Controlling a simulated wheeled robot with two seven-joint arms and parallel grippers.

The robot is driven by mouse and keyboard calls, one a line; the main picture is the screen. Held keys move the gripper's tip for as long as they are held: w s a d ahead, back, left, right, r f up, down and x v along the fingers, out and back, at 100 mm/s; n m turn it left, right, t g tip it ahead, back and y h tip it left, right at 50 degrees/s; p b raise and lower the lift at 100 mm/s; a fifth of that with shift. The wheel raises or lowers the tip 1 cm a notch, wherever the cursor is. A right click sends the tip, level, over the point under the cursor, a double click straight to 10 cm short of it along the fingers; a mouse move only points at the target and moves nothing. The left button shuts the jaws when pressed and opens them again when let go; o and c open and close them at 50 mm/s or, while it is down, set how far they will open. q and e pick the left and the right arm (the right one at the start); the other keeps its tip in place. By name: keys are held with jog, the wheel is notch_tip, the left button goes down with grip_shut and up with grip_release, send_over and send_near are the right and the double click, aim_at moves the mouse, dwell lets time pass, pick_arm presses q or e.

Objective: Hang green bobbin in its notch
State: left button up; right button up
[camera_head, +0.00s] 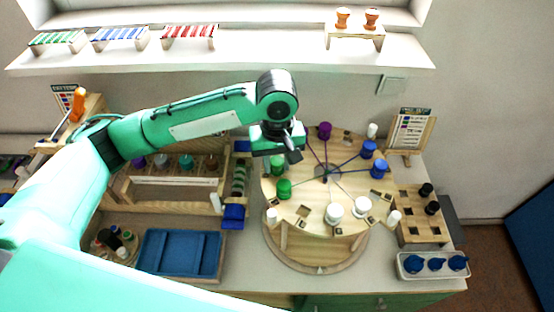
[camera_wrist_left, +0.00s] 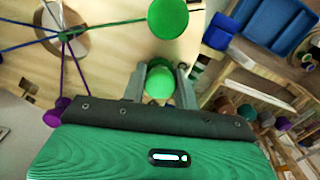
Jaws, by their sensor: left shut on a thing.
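The round wooden board (camera_head: 300,212) has coloured threads running out from a dark hub (camera_head: 327,171) to bobbins around its edge. My left gripper (camera_head: 277,158) is over the board's left edge, pointing down. It is shut on a green bobbin (camera_wrist_left: 158,82), which shows between the fingers in the left wrist view. Part of this bobbin also shows below the gripper in the head view. A second green bobbin (camera_head: 284,189) is just in front of it at the edge, also seen in the left wrist view (camera_wrist_left: 168,18). The notch under the held bobbin is hidden. My right gripper is not in view.
Blue bobbins (camera_head: 379,168), a purple bobbin (camera_head: 324,130) and white bobbins (camera_head: 334,211) stand around the board. A wooden rack (camera_head: 165,208) and a blue tray (camera_head: 180,252) are to the left. A holed wooden block (camera_head: 408,202) is at the right.

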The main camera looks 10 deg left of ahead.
aim_at(278, 160)
pick_arm(q)
jog(key=shift+f, duration=0.1)
jog(key=o, duration=0.9)
jog(key=shift+o, duration=0.4)
jog(key=shift+r, duration=0.2)
notch_tip(278, 160, up, 12)
jog(key=b, duration=0.2)
